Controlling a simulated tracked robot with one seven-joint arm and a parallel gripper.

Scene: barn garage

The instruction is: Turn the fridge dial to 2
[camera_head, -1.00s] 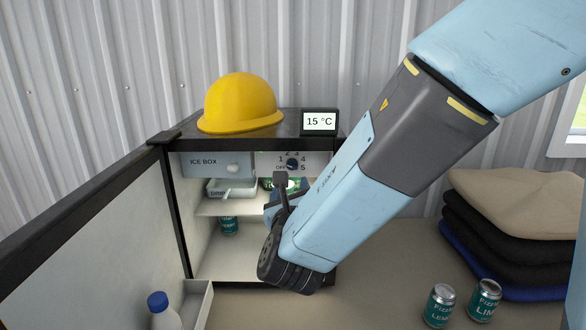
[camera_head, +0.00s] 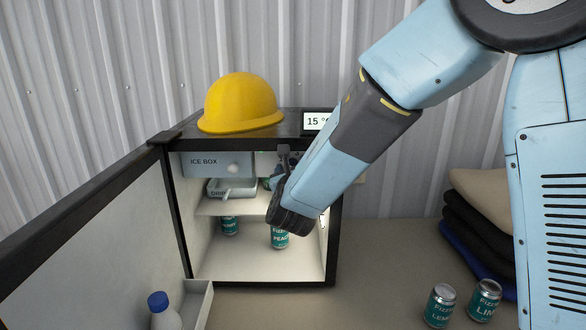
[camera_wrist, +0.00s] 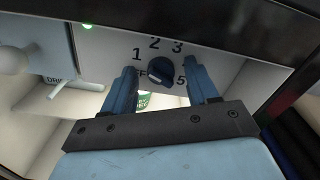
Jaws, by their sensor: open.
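The fridge dial (camera_wrist: 160,71) is a dark round knob on a light panel under the fridge's top edge. In the wrist view the numbers 1, 2, 3 and 5 show around it, with 2 above it; the 4 and the OFF mark are partly covered. I cannot tell surely where its pointer stands. My gripper (camera_wrist: 163,80) is open, with one blue finger to each side of the dial and a gap to it. In the head view my arm hides the dial, and the small fridge (camera_head: 331,260) stands with its door open at the left.
The ice box (camera_head: 215,163) is left of the dial, with a drip tray (camera_head: 232,193) below. Cans (camera_head: 279,238) stand inside. Two cans (camera_head: 440,305) and folded cloths (camera_head: 480,230) are at right.

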